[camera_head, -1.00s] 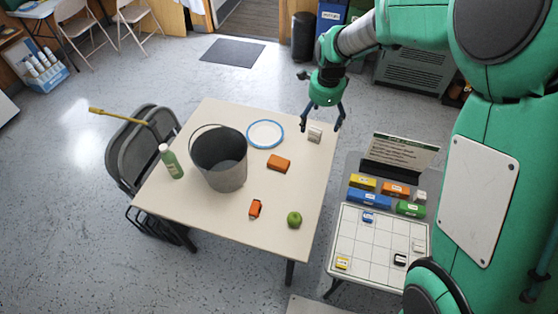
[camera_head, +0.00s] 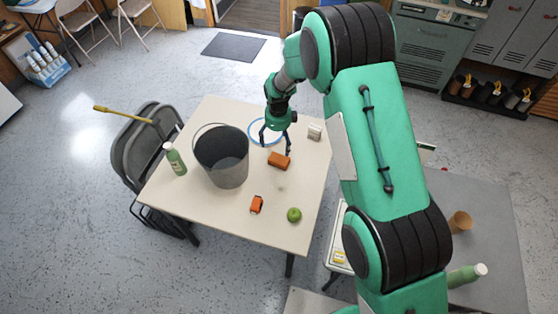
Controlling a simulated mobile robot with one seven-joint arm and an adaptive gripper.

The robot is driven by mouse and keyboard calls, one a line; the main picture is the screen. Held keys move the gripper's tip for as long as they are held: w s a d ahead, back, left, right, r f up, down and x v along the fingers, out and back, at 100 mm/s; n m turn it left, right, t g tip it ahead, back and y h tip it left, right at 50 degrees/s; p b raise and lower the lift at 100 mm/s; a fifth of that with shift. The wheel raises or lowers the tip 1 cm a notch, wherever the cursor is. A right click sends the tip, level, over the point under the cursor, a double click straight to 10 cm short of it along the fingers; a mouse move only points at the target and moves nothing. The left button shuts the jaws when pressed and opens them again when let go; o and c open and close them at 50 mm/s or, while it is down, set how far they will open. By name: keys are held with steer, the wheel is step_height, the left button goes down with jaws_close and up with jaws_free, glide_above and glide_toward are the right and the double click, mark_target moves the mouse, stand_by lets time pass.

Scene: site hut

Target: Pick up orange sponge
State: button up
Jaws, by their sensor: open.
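An orange block that looks like the sponge (camera_head: 278,161) lies on the table, right of the grey bucket and just in front of the blue-rimmed plate. My gripper (camera_head: 276,144) points down with its fingers spread and nothing between them. It is over the plate, close behind the sponge, with one fingertip near the sponge's far right edge. I cannot tell its exact height or whether it touches. A smaller orange object (camera_head: 256,204) with dark parts lies nearer the table's front.
The table (camera_head: 215,213) also holds a grey bucket (camera_head: 223,172), a green bottle (camera_head: 174,158), a blue-rimmed plate (camera_head: 257,130), a green apple (camera_head: 294,215) and a small whitish block (camera_head: 314,132). My arm covers much of the side table at right.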

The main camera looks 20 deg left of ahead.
mark_target(278, 161)
steer(key=shift+f, duration=0.1)
stand_by(0.3)
steer(key=shift+f, duration=4.2)
steer(key=shift+f, duration=0.1)
steer(key=shift+f+b, duration=0.3)
steer(key=shift+f, duration=2.25)
steer(key=shift+s, duration=0.1)
steer(key=c, duration=1)
